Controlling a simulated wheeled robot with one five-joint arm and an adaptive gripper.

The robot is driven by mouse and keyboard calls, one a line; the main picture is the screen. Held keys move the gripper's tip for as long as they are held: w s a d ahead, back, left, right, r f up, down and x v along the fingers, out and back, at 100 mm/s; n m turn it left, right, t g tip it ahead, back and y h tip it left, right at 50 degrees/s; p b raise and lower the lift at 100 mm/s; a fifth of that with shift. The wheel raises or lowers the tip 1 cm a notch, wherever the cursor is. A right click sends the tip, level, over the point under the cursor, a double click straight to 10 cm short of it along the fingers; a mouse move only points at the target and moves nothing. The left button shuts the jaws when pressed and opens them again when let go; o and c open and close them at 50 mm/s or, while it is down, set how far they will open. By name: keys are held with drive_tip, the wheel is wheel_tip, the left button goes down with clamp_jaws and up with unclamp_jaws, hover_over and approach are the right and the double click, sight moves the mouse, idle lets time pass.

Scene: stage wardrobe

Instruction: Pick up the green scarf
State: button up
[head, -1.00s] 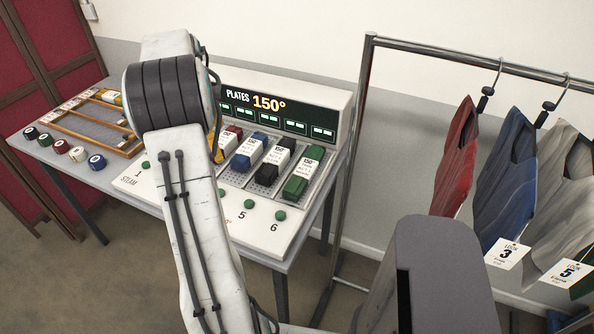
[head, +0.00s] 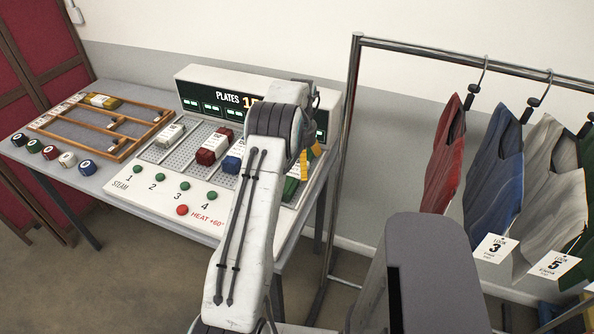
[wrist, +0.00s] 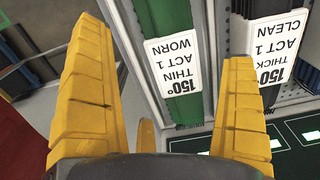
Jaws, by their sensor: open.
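The green scarf (head: 291,189) is a rolled green bundle in the rightmost slot of the steam panel. My arm hides part of it in the head view. In the wrist view it is a green strip (wrist: 185,98) with a white tag reading 150°, THIN, ACT 1, WORN. My gripper (wrist: 165,45) has its two yellow fingers wide apart, with the green strip showing between them and nothing held. In the head view my gripper (head: 309,157) is above the right end of the panel, partly hidden by my arm. The gap to the scarf is unclear.
A red bundle (head: 212,148) and a blue bundle (head: 232,163) lie in slots to the left. A tagged item (wrist: 267,45) lies beside the green one. A metal rack (head: 347,120) with hanging garments (head: 443,160) stands close on the right. A wooden tray (head: 75,128) is at the left.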

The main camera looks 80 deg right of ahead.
sight(298, 173)
drive_tip(key=f, duration=0.2)
drive_tip(key=f+p, duration=0.1)
drive_tip(key=shift+w+a, duration=0.25)
drive_tip(key=shift+f, duration=0.85)
drive_tip(key=shift+c, duration=0.2)
drive_tip(key=c, duration=1.2)
